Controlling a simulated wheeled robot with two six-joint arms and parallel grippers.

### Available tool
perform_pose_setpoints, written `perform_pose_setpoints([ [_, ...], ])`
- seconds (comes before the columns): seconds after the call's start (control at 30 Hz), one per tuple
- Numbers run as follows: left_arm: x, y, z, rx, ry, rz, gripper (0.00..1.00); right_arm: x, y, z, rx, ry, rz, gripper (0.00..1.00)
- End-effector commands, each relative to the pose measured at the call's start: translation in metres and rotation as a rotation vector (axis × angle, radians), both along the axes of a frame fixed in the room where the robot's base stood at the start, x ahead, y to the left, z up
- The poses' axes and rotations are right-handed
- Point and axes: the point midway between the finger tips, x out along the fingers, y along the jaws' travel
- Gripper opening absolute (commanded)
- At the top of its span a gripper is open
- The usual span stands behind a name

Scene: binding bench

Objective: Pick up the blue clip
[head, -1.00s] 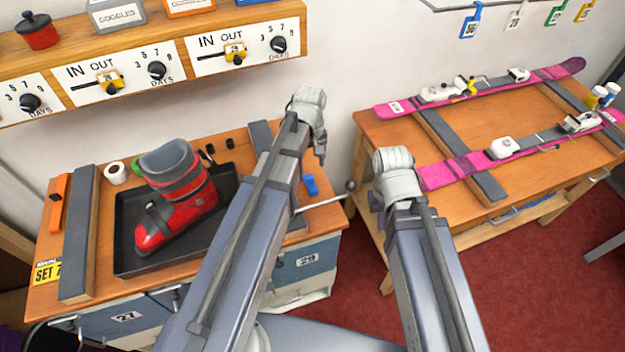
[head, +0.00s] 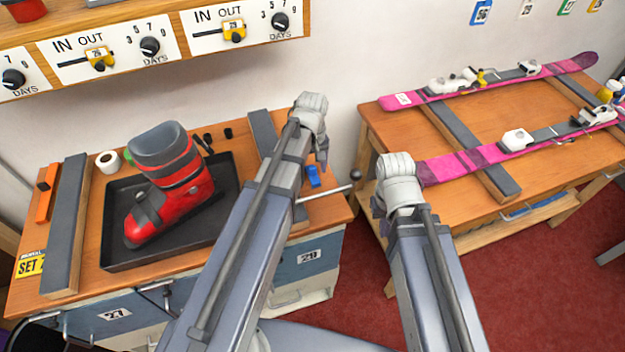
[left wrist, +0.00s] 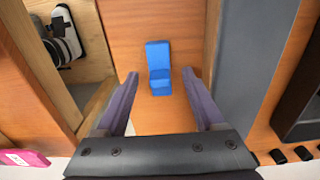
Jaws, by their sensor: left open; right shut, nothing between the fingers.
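The blue clip (head: 313,176) lies on the wooden top of the left bench, near its right end, just right of a grey strip. In the left wrist view the blue clip (left wrist: 158,68) lies on bare wood, framed between the two open fingers and not gripped. My left gripper (head: 322,152) points down above the clip in the head view, partly hidden by its own wrist. In the left wrist view its fingers (left wrist: 160,74) are apart and empty. My right gripper (head: 378,207) is shut and empty, in front of the right bench; its fingertips are hardly visible.
A red boot (head: 172,185) stands in a black tray (head: 225,205) on the left bench. A grey strip (left wrist: 250,60) runs beside the clip. A metal lever (head: 330,193) with a dark knob sticks out nearby. Pink skis (head: 480,165) lie on the right bench (head: 390,140).

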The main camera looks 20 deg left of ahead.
Motion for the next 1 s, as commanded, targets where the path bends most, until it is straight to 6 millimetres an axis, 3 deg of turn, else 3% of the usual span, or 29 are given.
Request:
perform_pose_setpoints([
  [0.27, 0.0, -0.0001, -0.0034, 0.0, 0.0, 0.0, 0.7, 0.0, 0.0, -0.0034, 0.0, 0.0, 0.0, 0.0],
  [0.9, 0.0001, -0.0001, -0.0035, 0.0, 0.0, 0.0, 0.0, 0.0, 0.0, -0.0035, 0.0, 0.0, 0.0, 0.0],
  [1.0, 0.0, -0.0001, -0.0035, 0.0, 0.0, 0.0, 0.0, 0.0, 0.0, -0.0035, 0.0, 0.0, 0.0, 0.0],
])
